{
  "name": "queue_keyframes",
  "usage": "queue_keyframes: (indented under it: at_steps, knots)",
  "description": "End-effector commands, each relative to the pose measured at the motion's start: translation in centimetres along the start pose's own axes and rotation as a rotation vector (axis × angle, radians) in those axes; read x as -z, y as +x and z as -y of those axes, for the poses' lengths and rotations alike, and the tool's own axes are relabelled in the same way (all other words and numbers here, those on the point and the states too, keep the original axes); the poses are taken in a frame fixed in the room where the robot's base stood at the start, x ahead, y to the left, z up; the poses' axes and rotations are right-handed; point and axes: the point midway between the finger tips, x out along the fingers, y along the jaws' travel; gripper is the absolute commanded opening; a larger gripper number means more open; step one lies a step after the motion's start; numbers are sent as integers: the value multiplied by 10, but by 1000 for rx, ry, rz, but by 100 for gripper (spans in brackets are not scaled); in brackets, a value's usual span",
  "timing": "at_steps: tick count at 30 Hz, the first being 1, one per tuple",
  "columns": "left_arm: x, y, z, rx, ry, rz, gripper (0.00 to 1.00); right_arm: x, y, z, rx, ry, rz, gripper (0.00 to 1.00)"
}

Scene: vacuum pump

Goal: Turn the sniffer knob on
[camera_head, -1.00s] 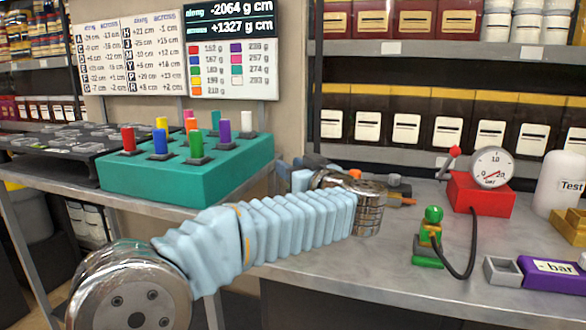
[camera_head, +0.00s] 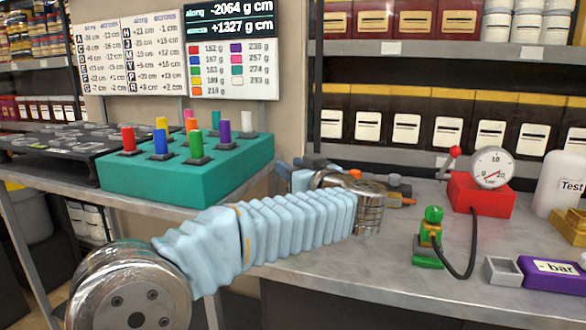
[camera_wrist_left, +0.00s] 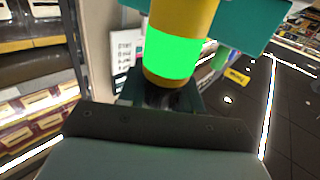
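I cannot tell for certain which part is the sniffer knob. In the left wrist view a yellow cylinder with a bright green band (camera_wrist_left: 172,52) stands close in front of my left gripper (camera_wrist_left: 160,97), its lower end by the dark finger parts. Whether the fingers clamp it does not show. In the head view my pale blue left arm reaches in from the lower left, and its wrist hides most of the gripper. A red box (camera_head: 480,197) with a red-tipped lever and round gauge (camera_head: 491,168) stands right of it. A green-knobbed fitting (camera_head: 432,216) stands nearer. My right gripper is out of view.
A black hose (camera_head: 468,262) curves between the fitting and the red box. A purple "- bar" block (camera_head: 553,276), a white "Test" bottle (camera_head: 560,186) and yellow blocks (camera_head: 570,224) stand at right. A teal box with coloured pegs (camera_head: 160,183) is at left. The bench front is clear.

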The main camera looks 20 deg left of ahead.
Motion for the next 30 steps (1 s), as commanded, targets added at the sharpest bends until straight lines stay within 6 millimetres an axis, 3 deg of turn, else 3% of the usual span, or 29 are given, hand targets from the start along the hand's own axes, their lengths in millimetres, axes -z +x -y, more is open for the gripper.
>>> queue_keyframes:
  at_steps: [1,5,16,20,30]
  knots:
    - [1,0,0,0,-1,-1,37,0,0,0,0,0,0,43]
    - [1,0,0,0,-1,-1,56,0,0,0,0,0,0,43]
    - [0,-7,0,-1,-1,-1,56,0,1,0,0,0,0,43]
    - [-1,-29,-1,-3,-1,-1,56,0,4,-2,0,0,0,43]
    - [-1,-110,0,-3,0,-1,56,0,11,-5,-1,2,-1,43]
